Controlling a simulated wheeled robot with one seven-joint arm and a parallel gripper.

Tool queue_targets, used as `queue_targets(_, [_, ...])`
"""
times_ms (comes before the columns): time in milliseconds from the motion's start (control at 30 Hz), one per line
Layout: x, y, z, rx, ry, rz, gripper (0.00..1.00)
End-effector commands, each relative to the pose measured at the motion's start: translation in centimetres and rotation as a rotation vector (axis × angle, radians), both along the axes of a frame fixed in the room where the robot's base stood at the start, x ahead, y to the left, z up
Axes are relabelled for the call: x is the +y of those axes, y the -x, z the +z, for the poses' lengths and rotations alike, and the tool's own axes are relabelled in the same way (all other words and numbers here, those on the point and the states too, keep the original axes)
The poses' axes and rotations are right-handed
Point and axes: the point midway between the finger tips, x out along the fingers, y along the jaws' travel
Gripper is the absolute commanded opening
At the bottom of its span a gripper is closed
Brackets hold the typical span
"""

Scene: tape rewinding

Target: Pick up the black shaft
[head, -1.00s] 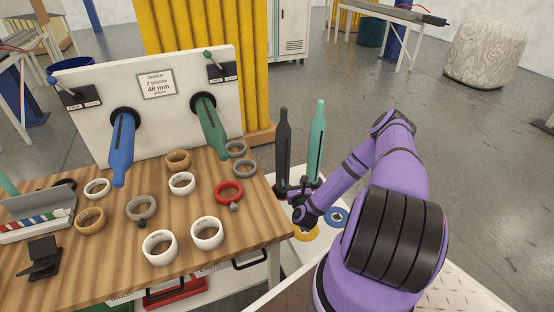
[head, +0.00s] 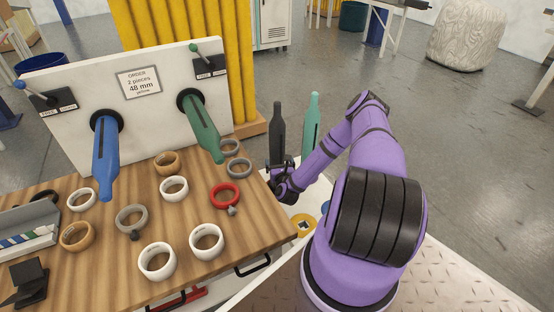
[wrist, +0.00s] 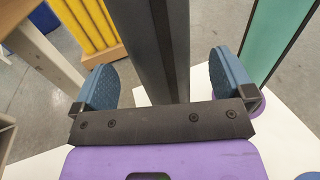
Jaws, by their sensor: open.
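In the wrist view the black shaft (wrist: 155,50) rises between the two open blue-padded fingers of my gripper (wrist: 163,82), with a gap on each side. The teal shaft (wrist: 275,38) shows to the right of the right finger. In the head view my gripper (head: 277,172) is at the lower part of the black shaft, and the shaft's base is hidden behind it.
The wooden table (head: 110,212) holds several rings, including a red ring (head: 224,196). A white panel (head: 75,75) carries a blue shaft (head: 105,160) and a green shaft (head: 203,130). A yellow disc (head: 303,224) lies on the white surface below my gripper.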

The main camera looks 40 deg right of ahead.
Motion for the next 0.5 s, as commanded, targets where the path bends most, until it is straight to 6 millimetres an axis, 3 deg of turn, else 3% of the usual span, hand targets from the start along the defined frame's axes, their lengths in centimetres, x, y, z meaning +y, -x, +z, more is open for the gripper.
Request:
queue_targets(300, [-2.1, -3.6, -0.2, -0.001, 0.004, 0.001, 1.00])
queue_targets(500, [-2.5, -4.1, -0.2, 0.000, 0.001, 0.000, 1.00])
